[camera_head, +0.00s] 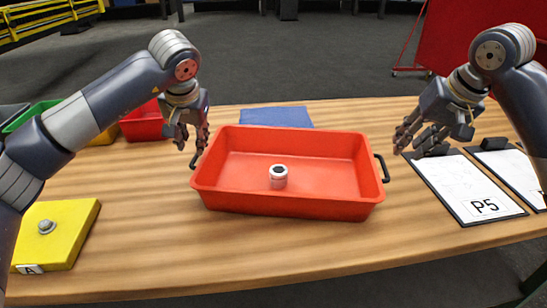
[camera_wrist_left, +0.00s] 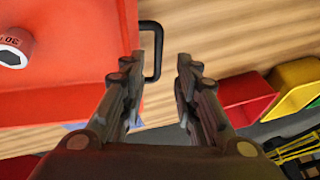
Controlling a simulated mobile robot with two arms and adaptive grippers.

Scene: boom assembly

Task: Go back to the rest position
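My left gripper (camera_head: 191,143) hangs beside the left end of the red tray (camera_head: 290,205), close to the tray's left handle.
A yellow block (camera_head: 62,232) with a grey knob lies at the front left. Red, yellow and green bins (camera_head: 143,123) stand at the back left. A blue mat (camera_head: 276,117) lies behind the tray. Clipboards (camera_head: 463,182) lie at the right. The wooden table's front strip (camera_head: 290,248) is clear.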

